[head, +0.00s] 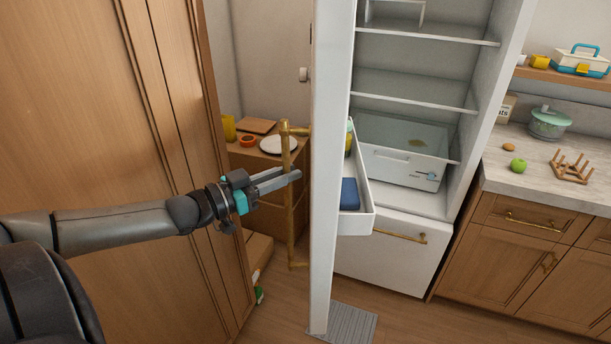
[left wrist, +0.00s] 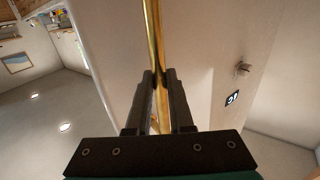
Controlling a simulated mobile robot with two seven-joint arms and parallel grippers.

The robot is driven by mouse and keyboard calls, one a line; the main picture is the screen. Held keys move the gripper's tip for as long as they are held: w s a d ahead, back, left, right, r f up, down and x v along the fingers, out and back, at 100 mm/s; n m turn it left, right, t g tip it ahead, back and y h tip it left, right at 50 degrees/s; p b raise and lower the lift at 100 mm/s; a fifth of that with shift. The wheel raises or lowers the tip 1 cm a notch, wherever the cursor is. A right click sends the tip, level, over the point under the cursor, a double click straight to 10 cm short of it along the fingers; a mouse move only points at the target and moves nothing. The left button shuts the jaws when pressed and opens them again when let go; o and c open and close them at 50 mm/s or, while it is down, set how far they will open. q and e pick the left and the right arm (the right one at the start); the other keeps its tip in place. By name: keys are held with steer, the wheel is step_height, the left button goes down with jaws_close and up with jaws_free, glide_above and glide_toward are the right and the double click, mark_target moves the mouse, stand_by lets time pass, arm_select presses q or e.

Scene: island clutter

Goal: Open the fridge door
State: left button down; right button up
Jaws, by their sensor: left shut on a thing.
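The white fridge door (head: 325,170) stands open in the head view, seen nearly edge-on, with its inner shelf facing right. A long brass handle (head: 289,222) is on its outer face, on the left. My left gripper (head: 294,176) reaches in from the left and is shut on the handle. In the left wrist view the brass handle (left wrist: 154,40) passes between the two fingers of the left gripper (left wrist: 160,78). The fridge interior (head: 410,85) shows glass shelves and a clear drawer (head: 400,166). My right gripper is not in view.
A tall wooden cabinet (head: 90,120) is close on the left. A low wooden unit with a white plate (head: 278,144) stands behind the handle. A grey mat (head: 350,324) lies below the door.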

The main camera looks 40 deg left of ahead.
arm_select(q)
steer(key=s+a+m+g+h, duration=0.1)
steer(key=s+a+h, duration=0.1)
steer(key=a, duration=0.7)
steer(key=shift+s+r+m, duration=0.35)
steer(key=shift+s+m, duration=0.05)
steer(key=shift+s, duration=0.45)
steer(key=shift+h, duration=0.3)
steer(key=c, duration=1.2)
jaws_free()
steer(key=o, duration=0.4)
steer(key=shift+f, duration=0.25)
steer(key=shift+s, duration=0.1)
